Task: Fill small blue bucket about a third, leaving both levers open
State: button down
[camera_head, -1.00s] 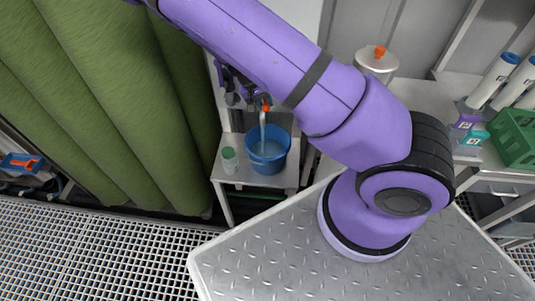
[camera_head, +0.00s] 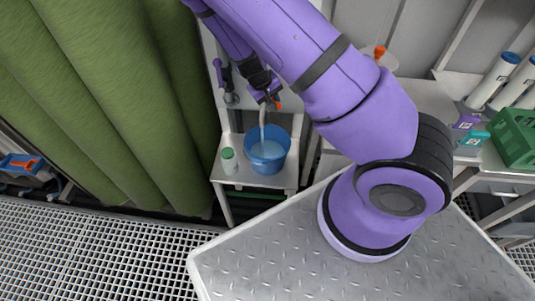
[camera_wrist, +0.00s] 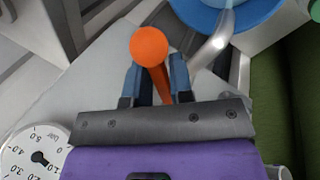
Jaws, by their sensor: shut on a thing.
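The small blue bucket (camera_head: 270,166) stands upright on a small white table below a spout. A pale stream (camera_head: 262,128) falls into it, and pale liquid shows inside; its exact level is hard to judge. My gripper (camera_head: 267,92) is above the bucket, beside the spout. In the wrist view my gripper (camera_wrist: 157,85) has its two blue fingers on either side of the stem of an orange-knobbed lever (camera_wrist: 150,47) and is shut on it. The bucket rim (camera_wrist: 262,14) and the metal spout (camera_wrist: 212,45) show at the top right there. A purple handle (camera_head: 220,76) is left of my gripper.
A green-capped bottle (camera_head: 229,161) stands left of the bucket on the white table (camera_head: 262,181). A pressure dial (camera_wrist: 37,155) is at the wrist view's lower left. Green curtains (camera_head: 110,100) hang on the left. A lidded pot with an orange knob (camera_head: 379,53) is partly behind my arm.

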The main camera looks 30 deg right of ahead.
jog(key=d+n+t, duration=0.1)
jog(key=n, duration=0.2)
jog(key=w+d+n+t+y, duration=0.1)
jog(key=n, duration=0.2)
jog(key=d+n+t, duration=0.1)
jog(key=d+n, duration=0.1)
jog(key=n, duration=0.1)
jog(key=shift+w+d+n+t, duration=0.1)
jog(key=shift+w+n+t, duration=0.1)
jog(key=shift+n+t, duration=0.15)
jog(key=c, duration=1.9)
grip_release()
jog(key=n, duration=0.1)
jog(key=w+n+y, duration=0.1)
jog(key=n, duration=0.1)
jog(key=shift+d+t, duration=0.25)
jog(key=shift+d, duration=0.1)
jog(key=shift+o, duration=0.3)
jog(key=o, duration=0.8)
jog(key=shift+w+d, duration=0.1)
